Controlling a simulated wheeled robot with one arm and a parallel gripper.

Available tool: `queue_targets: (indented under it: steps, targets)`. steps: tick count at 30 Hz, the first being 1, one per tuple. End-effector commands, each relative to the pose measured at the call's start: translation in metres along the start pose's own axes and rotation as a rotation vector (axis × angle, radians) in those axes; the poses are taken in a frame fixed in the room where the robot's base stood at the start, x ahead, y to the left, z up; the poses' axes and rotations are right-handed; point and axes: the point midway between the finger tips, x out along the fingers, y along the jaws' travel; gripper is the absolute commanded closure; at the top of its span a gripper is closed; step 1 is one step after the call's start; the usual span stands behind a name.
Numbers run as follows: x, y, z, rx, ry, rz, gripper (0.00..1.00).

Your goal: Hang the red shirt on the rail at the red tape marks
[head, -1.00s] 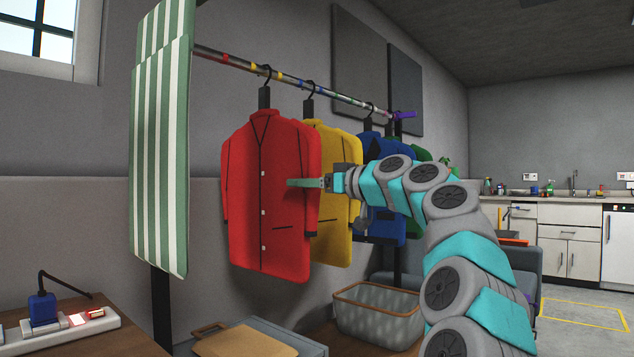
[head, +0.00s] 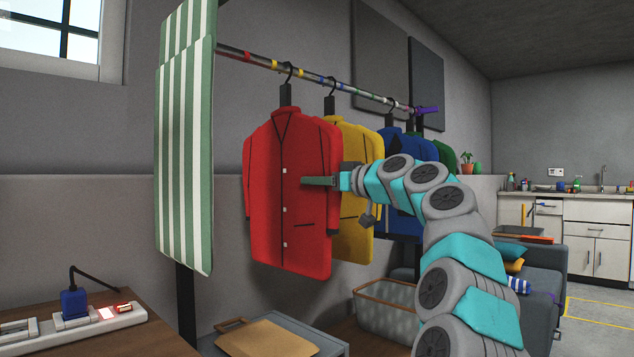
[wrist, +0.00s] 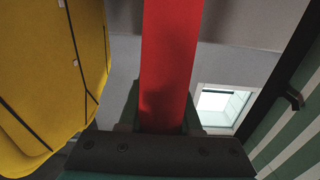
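The red shirt (head: 285,220) hangs upright on its hanger below the rail (head: 360,92). My gripper (head: 318,181) is at the shirt's right side, one finger lying across its front. In the wrist view the shirt (wrist: 168,60) shows edge-on as a red strip between the two fingers (wrist: 160,118), which close on both faces. The hanger hook (head: 289,73) is at the rail, between two yellow tape marks. I cannot tell whether it rests on the rail. A red tape mark (head: 246,57) is left of the hook.
A yellow shirt (head: 355,215) hangs close to the right, also near in the wrist view (wrist: 60,80); blue (head: 397,200) and green (head: 445,155) garments hang beyond. A striped green cloth (head: 185,150) covers the rail's left end. A basket (head: 385,310) and a board (head: 268,338) are below.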

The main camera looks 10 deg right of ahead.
Motion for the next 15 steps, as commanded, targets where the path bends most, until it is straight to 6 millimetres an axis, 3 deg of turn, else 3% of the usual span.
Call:
queue_targets:
  steps: [1,7,15]
  targets:
    - [-0.0001,0.0000,0.0000,0.000,0.000,0.000,0.78]
    - [-0.0001,0.0000,0.0000,0.000,0.000,0.000,1.00]
    - [-0.0002,0.0001,-0.0002,0.000,0.000,0.000,1.00]
